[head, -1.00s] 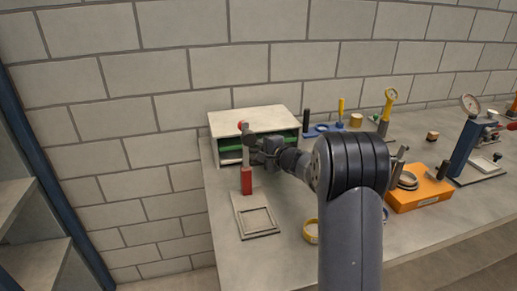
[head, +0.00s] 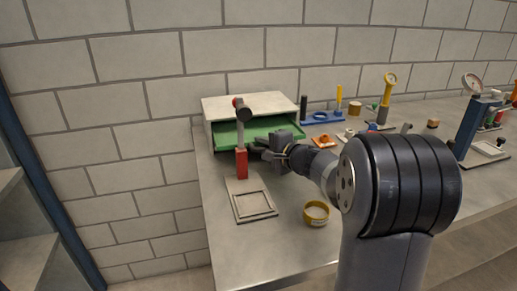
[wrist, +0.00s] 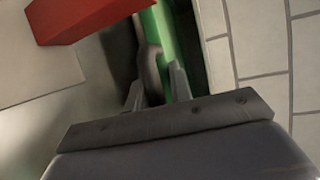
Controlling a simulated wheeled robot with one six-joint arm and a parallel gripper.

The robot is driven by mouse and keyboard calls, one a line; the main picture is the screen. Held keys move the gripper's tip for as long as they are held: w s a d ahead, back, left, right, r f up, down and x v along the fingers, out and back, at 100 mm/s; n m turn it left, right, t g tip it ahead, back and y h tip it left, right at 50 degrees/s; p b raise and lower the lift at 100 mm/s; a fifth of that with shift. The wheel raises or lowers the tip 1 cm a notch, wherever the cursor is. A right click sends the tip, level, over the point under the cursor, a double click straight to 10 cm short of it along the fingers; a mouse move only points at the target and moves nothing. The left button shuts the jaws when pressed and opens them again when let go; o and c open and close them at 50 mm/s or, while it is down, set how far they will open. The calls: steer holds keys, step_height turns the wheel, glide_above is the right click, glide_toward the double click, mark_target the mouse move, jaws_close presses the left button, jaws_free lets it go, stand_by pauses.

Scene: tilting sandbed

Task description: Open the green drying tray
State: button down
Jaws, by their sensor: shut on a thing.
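The green drying tray (head: 232,134) stands part way out of the front of a pale box-shaped cabinet (head: 225,103) against the wall. My gripper (head: 262,148) is at the tray's front. In the wrist view my gripper (wrist: 155,92) is shut on a dark curved handle (wrist: 151,68) on the green tray front (wrist: 161,30). The tray's inner floor shows green from above in the head view. Part of its front is hidden behind my gripper and a red-based post.
A post with a red base (head: 241,164) and dark head stands close left of my gripper; the red part also shows in the wrist view (wrist: 75,18). A square frame (head: 254,204) and a yellow ring (head: 316,212) lie in front. Blue-based tools (head: 322,117) stand right of the cabinet.

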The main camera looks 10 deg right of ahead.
steer(key=shift+s+d+f+b, duration=0.15)
steer(key=shift+s+b, duration=0.1)
steer(key=shift+s, duration=0.35)
steer(key=shift+s+f+b, duration=0.15)
steer(key=shift+s+b, duration=0.1)
steer(key=shift+s, duration=0.4)
steer(key=shift+s+d+f+b, duration=0.15)
steer(key=shift+s+b, duration=0.1)
steer(key=shift+s, duration=0.35)
steer(key=shift+a, duration=0.1)
steer(key=c, duration=1.4)
jaws_free()
steer(key=shift+r, duration=0.1)
steer(key=shift+r, duration=0.1)
steer(key=shift+s, duration=0.1)
steer(key=v, duration=1)
steer(key=shift+s, duration=0.2)
